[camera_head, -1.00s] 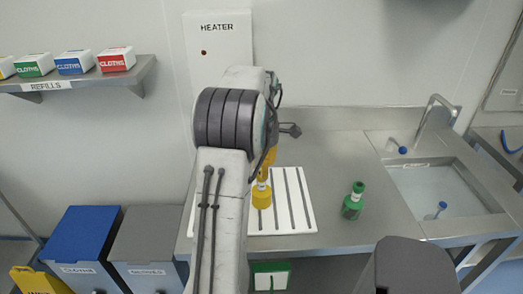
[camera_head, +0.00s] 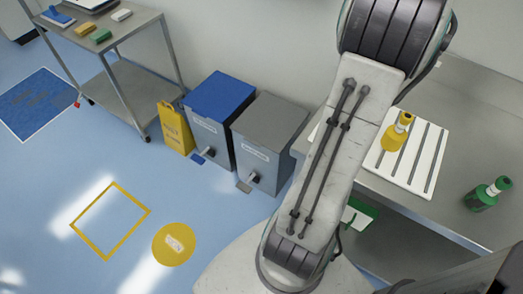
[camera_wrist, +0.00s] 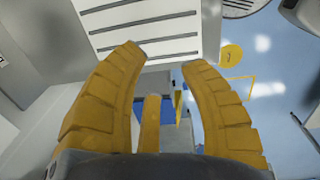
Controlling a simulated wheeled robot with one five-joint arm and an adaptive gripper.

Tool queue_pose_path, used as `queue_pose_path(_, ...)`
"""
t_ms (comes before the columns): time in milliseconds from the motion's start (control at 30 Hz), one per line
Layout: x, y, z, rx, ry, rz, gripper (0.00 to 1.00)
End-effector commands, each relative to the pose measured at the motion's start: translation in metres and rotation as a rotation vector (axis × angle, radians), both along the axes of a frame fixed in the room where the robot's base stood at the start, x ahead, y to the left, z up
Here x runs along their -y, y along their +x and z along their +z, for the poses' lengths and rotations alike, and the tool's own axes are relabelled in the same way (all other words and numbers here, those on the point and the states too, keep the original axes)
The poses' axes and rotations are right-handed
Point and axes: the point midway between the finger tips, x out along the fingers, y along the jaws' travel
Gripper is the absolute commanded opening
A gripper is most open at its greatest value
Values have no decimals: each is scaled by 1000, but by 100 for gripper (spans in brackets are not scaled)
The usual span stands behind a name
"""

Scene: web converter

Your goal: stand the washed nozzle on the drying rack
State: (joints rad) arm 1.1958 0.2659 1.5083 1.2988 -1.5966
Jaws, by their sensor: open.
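A yellow nozzle (camera_head: 397,132) stands upright on the white slatted drying rack (camera_head: 432,160), near its back left part. A green nozzle (camera_head: 487,194) stands on the steel counter to the right of the rack. My gripper (camera_wrist: 165,58) shows in the wrist view with its yellow fingers spread and nothing held between them. The edge of the rack shows beyond the fingertips in that view (camera_wrist: 147,28). The head view does not show my gripper; my arm covers the rack's left part. No nozzle is visible in the wrist view.
Blue (camera_head: 222,107) and grey (camera_head: 272,140) bins stand left of the counter, beside a yellow floor sign (camera_head: 175,128). A steel trolley (camera_head: 120,70) with small blocks stands at upper left. The blue floor with a yellow square outline (camera_head: 110,221) is open.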

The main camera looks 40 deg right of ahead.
Motion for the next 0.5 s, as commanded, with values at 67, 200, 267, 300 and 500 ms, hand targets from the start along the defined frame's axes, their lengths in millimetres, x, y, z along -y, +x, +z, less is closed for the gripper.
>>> queue_pose_path(67,-44,36,9,25,-23,-17,39)
queue_pose_path(200,-120,75,16,83,-45,-85,39)
queue_pose_path(267,-154,84,16,112,-48,-114,39)
queue_pose_path(300,-176,88,16,132,-46,-134,39)
queue_pose_path(500,-274,84,4,231,-9,-228,39)
